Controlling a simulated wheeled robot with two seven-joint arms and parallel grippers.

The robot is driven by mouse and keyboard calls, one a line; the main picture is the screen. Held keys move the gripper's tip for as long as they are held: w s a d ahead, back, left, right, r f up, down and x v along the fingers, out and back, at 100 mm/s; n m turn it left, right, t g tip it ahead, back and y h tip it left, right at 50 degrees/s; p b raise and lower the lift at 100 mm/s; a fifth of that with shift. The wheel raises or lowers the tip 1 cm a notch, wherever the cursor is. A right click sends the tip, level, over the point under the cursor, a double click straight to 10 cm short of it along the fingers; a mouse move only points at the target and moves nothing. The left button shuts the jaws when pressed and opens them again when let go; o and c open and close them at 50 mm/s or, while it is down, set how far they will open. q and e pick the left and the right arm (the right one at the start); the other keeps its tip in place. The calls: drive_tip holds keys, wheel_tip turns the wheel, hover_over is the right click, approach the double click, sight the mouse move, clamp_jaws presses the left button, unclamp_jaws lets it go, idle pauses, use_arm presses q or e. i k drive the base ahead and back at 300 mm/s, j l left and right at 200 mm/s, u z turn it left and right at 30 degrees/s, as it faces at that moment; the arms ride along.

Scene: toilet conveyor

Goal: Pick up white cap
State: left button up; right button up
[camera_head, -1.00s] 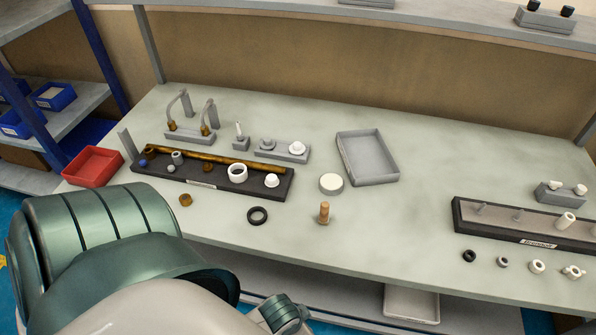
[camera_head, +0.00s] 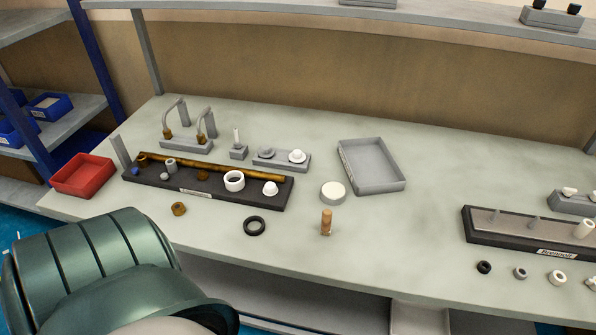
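A round white cap (camera_head: 333,192) lies flat on the grey table, between the black board and the grey tray. Other white parts are near it: a small white knob-like piece (camera_head: 270,188) and a white ring (camera_head: 234,181) on the black board, and a white domed piece (camera_head: 297,156) on a grey block. I cannot tell for sure which of these the task means. Neither of my grippers is in view. Only my green arm shows at the lower left, well short of the white pieces.
An empty grey tray (camera_head: 371,187) lies right of the cap. A wooden peg (camera_head: 326,222) and a black ring (camera_head: 254,226) are in front. A red bin (camera_head: 83,175) is at the left. A second dark board (camera_head: 530,236) with pegs is at the right. The table between is clear.

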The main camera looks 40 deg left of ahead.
sight(297, 156)
drive_tip(key=i+l, duration=0.1)
drive_tip(key=l, duration=0.2)
drive_tip(key=i+l, duration=0.1)
drive_tip(key=l, duration=0.2)
drive_tip(key=u, duration=1.7)
